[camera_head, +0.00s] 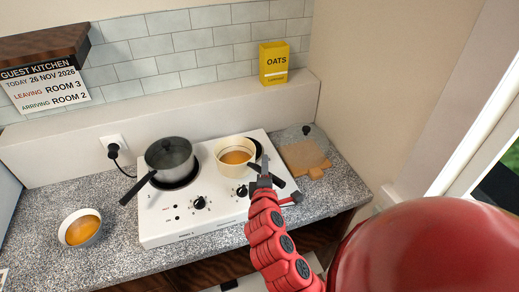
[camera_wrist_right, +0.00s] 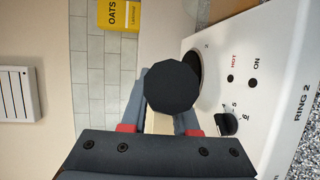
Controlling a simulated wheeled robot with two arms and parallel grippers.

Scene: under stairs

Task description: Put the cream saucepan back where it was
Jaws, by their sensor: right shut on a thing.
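The cream saucepan (camera_head: 221,164) is over the white two-ring hob (camera_head: 165,231), with orange contents inside. It overlaps the left part of the right ring (camera_head: 257,148), whose dark edge shows beside it. I cannot tell whether its base touches the hob. My right gripper (camera_head: 264,172) is at the pan's right front side, shut on its dark handle (camera_head: 280,182). In the right wrist view the round black handle end (camera_wrist_right: 172,88) stands between the fingers and hides most of the pan. My left gripper is out of view.
A bowl of orange food (camera_head: 81,229) is on the counter at left. A wooden board (camera_head: 303,155) lies right of the hob. An oats box (camera_head: 274,63) stands on the back ledge.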

